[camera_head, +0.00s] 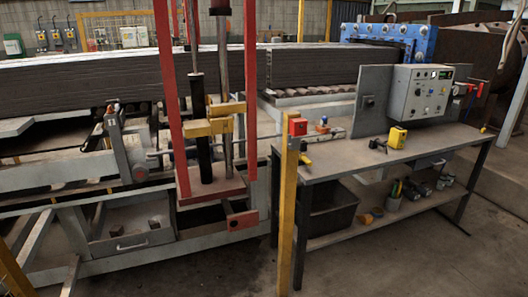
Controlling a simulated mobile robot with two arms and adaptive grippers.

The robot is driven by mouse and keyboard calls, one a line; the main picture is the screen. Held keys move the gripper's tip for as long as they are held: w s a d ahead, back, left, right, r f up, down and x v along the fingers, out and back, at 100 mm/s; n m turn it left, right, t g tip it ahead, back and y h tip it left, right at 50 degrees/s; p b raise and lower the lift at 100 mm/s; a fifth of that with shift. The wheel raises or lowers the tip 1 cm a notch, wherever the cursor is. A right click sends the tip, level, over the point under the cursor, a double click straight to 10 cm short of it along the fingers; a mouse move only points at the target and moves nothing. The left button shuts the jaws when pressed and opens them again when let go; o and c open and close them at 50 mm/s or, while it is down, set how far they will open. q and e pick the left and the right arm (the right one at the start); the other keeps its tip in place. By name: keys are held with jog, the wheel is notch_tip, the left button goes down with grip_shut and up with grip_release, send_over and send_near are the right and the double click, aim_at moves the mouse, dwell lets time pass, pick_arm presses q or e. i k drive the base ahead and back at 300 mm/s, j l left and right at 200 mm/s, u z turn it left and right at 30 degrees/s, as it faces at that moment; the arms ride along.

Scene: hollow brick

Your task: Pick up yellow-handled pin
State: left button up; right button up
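I cannot clearly single out a yellow-handled pin. A small yellow and dark item (305,160) lies at the left end of the grey workbench top (345,165), just right of the yellow post; it is too small to identify. A yellow block-shaped object with a dark face (398,137) stands on the bench in front of the control box. A small dark object (377,145) lies to its left. Neither of my grippers is in view.
A yellow post (288,205) with a red box (298,126) stands at the bench's left front. The control box (418,92) stands at the bench's back. A black bin (325,212) and several tools sit on the lower shelf. Red-framed machinery (169,100) fills the left. The front floor is clear.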

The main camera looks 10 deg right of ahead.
aim_at(302, 157)
jog(key=i+l+u, duration=0.15)
jog(key=l, duration=0.25)
jog(key=i+l+u, duration=0.2)
jog(key=l, duration=0.25)
jog(key=i+l+u, duration=0.15)
jog(key=l, duration=0.3)
jog(key=i+l+u, duration=0.2)
jog(key=l, duration=0.3)
jog(key=l+u, duration=0.15)
jog(key=l, duration=0.3)
